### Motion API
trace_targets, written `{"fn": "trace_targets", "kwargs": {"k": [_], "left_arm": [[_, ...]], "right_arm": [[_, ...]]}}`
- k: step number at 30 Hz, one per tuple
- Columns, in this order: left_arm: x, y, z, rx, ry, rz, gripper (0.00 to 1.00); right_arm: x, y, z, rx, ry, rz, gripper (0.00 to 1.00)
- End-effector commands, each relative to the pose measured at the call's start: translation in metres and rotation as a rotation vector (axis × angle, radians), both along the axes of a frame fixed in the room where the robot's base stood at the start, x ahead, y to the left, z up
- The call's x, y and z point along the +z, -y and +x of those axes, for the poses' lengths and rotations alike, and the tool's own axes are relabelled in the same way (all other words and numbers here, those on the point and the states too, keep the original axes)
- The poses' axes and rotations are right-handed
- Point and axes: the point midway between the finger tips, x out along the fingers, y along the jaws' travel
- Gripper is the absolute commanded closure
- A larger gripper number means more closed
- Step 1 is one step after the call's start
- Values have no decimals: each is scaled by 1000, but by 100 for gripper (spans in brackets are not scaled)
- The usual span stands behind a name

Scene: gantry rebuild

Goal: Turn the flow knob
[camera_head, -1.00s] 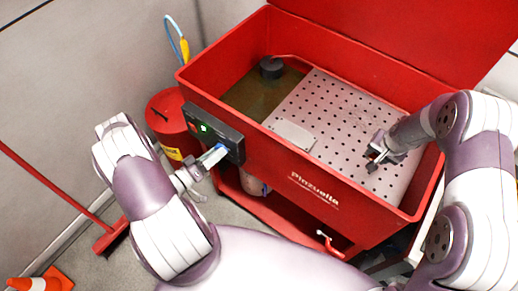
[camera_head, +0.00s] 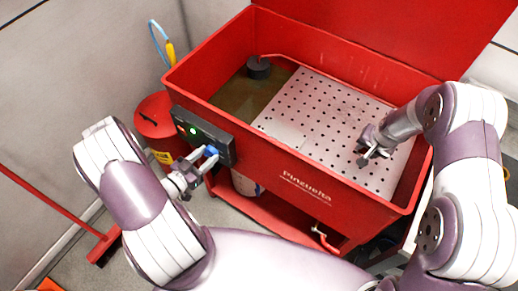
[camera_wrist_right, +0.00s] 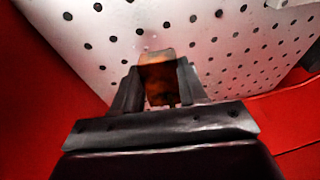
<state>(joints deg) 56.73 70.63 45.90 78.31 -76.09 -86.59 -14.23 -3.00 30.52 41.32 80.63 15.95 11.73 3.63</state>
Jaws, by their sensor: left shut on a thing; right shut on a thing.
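The flow knob (camera_head: 211,151) is small and blue, on the dark control panel (camera_head: 188,126) at the front left of the red parts washer. My left gripper (camera_head: 208,157) is shut on the knob, its two fingers on either side; they hide part of it. My right gripper (camera_head: 364,156) is over the perforated plate in the basin. In the right wrist view my right gripper (camera_wrist_right: 160,85) is shut on a small brown-orange part (camera_wrist_right: 158,78), with the plate behind it. The part's full shape is hidden by the fingers.
The red washer basin (camera_head: 300,165) holds a perforated plate (camera_head: 320,115) and a dark round fitting (camera_head: 258,68). A red drum (camera_head: 153,117) stands left of the washer. A red broom (camera_head: 103,247) is at the lower left. A red-handled valve (camera_head: 322,238) sticks out low at the front.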

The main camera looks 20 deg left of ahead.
Motion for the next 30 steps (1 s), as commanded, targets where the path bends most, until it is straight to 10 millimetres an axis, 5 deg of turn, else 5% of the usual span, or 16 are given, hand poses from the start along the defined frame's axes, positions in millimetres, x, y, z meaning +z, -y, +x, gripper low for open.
{"fn": "trace_targets", "kwargs": {"k": [21, 22, 24, 30], "left_arm": [[0, 0, 0, 0, 18, 68, 85], [0, 0, 0, 0, 18, 68, 48], [0, 0, 0, 0, 19, 68, 30], [0, 0, 0, 0, 19, 67, 30]], "right_arm": [[0, 0, 0, 0, 1, 0, 95], [0, 0, 0, 0, 1, 0, 95], [0, 0, 0, 0, 1, 0, 95], [0, 0, 0, 0, 1, 0, 95]]}}
